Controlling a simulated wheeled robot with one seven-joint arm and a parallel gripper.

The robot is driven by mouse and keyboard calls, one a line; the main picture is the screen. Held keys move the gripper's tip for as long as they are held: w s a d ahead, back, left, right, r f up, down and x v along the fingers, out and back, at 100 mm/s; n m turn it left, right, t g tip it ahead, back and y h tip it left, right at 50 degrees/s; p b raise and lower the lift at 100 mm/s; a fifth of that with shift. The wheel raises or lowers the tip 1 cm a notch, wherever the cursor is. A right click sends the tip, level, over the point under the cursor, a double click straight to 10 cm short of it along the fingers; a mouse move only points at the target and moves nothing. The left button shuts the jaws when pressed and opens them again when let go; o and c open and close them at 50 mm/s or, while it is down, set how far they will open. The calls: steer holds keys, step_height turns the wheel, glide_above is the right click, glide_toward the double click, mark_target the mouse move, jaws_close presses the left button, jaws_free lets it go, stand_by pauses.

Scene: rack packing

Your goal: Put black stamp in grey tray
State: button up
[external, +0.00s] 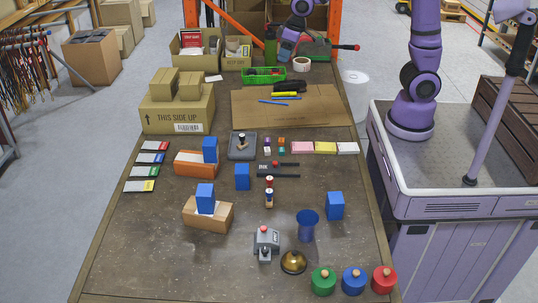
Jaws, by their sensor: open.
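The grey tray (234,153) is a small square on the left middle of the table. A small upright black-topped piece, which looks like the black stamp (241,139), stands within the tray's outline. Its base is too small to make out. My gripper (284,55) hangs at the far end of the table, near the green tool and well behind the tray. It is open, its fingers are small in this view, and no held object shows. Part of my arm is out of the frame above.
An orange box (190,169) with a blue block on it stands left of the tray. A cardboard sheet (320,108) lies behind. Bare table shows at the front left.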

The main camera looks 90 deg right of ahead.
steer(key=s+a+r+n, duration=0.1)
steer(key=s+r, duration=0.2)
steer(key=s, duration=0.6)
steer(key=s+r+t, duration=0.1)
steer(key=s+r, duration=0.2)
steer(key=s, duration=0.6)
steer(key=s+a+r+n+t, duration=0.1)
steer(key=s+r, duration=0.1)
steer(key=s, duration=0.8)
steer(key=shift+a+r+n, duration=0.3)
steer(key=shift+a+r, duration=0.05)
steer(key=shift+r, duration=0.05)
